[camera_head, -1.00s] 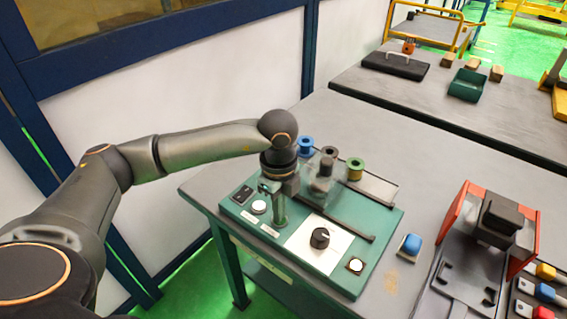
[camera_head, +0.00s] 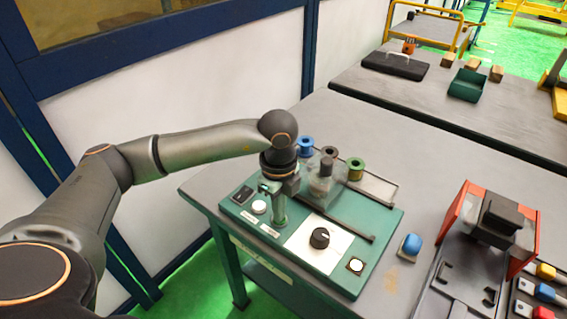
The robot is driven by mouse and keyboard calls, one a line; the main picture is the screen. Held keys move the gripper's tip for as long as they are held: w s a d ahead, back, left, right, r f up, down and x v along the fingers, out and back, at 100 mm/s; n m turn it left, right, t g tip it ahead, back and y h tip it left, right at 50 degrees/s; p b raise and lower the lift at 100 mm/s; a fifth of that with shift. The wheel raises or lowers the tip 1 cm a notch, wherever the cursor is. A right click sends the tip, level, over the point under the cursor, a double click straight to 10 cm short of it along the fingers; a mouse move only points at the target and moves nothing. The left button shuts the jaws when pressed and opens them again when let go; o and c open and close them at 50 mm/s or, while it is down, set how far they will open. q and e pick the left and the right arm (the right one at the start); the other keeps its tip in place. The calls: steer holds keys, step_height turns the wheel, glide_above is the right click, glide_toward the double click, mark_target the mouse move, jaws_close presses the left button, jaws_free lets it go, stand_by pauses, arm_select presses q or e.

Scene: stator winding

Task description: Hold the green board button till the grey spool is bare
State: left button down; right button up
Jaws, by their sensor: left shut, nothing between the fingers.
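The green board (camera_head: 375,240) lies on the grey table. It carries a white round button (camera_head: 259,207) at the left, a black knob (camera_head: 320,238) on a white plate, and a pale square-framed button (camera_head: 355,265) at the front right. My left gripper (camera_head: 277,215) points down at the board's left part, just right of the white button. It is shut and empty; I cannot tell whether its tips touch the board. A grey part, perhaps the grey spool (camera_head: 320,186), stands under a clear cover right of the gripper; its winding is too small to judge. My right gripper is not in view.
Blue (camera_head: 305,145), dark brown (camera_head: 329,152) and green (camera_head: 355,168) spools stand behind the cover. A blue button block (camera_head: 411,245) sits right of the board. A red-sided fixture (camera_head: 457,215) stands farther right.

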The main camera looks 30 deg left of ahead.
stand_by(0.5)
arm_select(q)
step_height(320, 180, up, 7)
steer(key=p, duration=0.5)
stand_by(0.7)
